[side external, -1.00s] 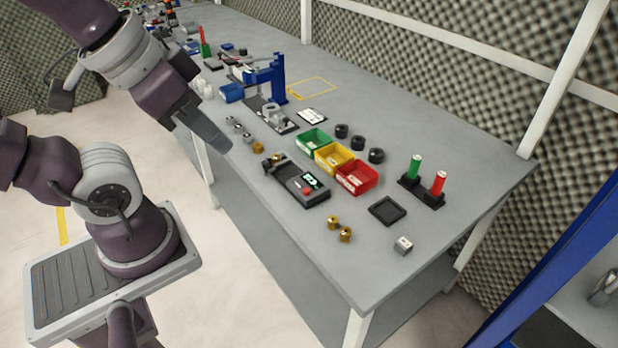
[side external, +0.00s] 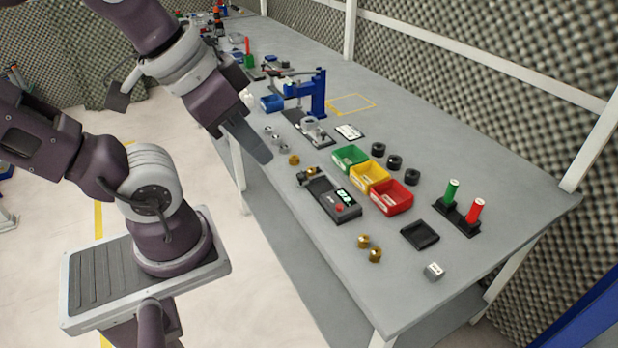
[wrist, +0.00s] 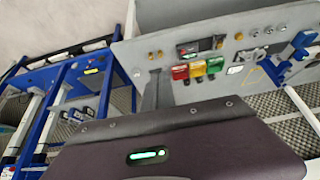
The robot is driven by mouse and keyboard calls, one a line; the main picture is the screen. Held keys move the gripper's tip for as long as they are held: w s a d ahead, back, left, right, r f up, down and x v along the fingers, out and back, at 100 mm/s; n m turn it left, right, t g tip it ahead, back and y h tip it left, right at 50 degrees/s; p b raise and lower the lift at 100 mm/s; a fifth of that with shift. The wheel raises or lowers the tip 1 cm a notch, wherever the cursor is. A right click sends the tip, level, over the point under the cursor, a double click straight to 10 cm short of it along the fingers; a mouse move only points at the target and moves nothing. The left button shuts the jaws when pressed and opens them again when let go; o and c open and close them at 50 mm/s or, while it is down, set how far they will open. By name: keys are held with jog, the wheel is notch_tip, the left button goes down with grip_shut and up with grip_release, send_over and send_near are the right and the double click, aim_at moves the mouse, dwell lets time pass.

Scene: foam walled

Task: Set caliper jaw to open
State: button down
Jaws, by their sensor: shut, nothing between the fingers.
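The caliper device (side external: 331,200) is a dark grey unit with a lit green display and a red button, lying on the grey bench in front of the colored bins. Its jaw end (side external: 309,175) points to the upper left, with a brass-colored piece at it; the jaw gap is too small to judge. In the wrist view the caliper (wrist: 198,46) shows small near the top. My gripper (side external: 262,155) is shut and empty, hanging at the bench's near edge, to the upper left of the caliper and apart from it.
Green (side external: 350,157), yellow (side external: 369,177) and red (side external: 391,198) bins stand right behind the caliper. Brass pieces (side external: 369,249) lie in front, near a black tray (side external: 420,235). A blue press (side external: 318,95) stands further left.

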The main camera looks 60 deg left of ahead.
dwell(0.4)
jog(key=c, duration=1.8)
grip_release()
jog(key=shift+w, duration=0.2)
jog(key=o, duration=0.5)
jog(key=w+a, duration=0.1)
jog(key=w, duration=0.1)
jog(key=w+a+n+g, duration=0.1)
jog(key=w, duration=0.1)
jog(key=w+a+n, duration=0.1)
jog(key=w, duration=0.1)
jog(key=shift+f+y, duration=0.3)
jog(key=shift+c, duration=0.2)
jog(key=n+g, duration=0.5)
jog(key=n, duration=0.2)
send_over(301, 176)
notch_tip(301, 176, down, 21)
jog(key=shift+r, duration=0.15)
notch_tip(301, 176, down, 6)
jog(key=shift+r, duration=0.15)
jog(key=shift+f, duration=0.45)
